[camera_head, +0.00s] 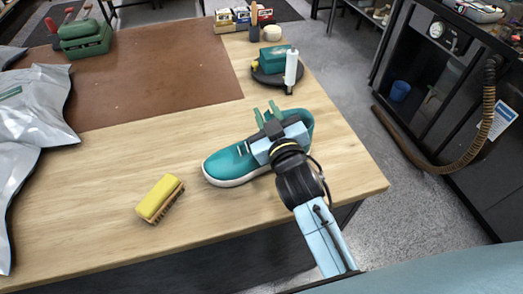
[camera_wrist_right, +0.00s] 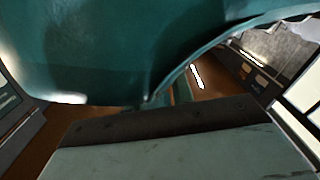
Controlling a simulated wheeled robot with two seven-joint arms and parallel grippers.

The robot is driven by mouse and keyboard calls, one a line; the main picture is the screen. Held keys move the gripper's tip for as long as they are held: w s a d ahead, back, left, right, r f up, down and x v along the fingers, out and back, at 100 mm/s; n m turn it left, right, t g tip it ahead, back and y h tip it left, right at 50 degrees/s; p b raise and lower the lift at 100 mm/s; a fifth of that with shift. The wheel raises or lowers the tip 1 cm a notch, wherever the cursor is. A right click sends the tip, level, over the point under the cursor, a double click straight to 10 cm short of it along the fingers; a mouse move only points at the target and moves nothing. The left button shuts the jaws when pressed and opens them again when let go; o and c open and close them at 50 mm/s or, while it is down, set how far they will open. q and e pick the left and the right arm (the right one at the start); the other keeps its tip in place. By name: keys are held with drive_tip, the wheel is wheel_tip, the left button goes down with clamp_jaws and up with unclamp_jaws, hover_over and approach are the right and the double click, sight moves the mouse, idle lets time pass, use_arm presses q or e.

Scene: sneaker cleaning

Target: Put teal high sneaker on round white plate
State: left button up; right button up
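The teal sneaker (camera_head: 232,161) with a white sole lies on the wooden table near its right front, toe to the left. My right gripper (camera_head: 266,112) lies across the sneaker's upper and hides part of it. Its two greenish fingers show apart beyond the shoe's far side, with nothing visible between them. In the right wrist view the sneaker (camera_wrist_right: 90,45) fills the upper left, very close, and partly covers the finger area. Whether it touches the fingers is unclear. I cannot make out a round white plate. My left gripper is not in view.
A yellow brush (camera_head: 160,197) lies left of the sneaker. A dark round stand (camera_head: 262,78) holds a teal box (camera_head: 277,59) and a white bottle (camera_head: 291,68) behind it. Silver bags (camera_head: 30,115) and a brown mat (camera_head: 150,80) cover the left and back.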

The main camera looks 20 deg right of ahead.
clamp_jaws()
idle(1.1)
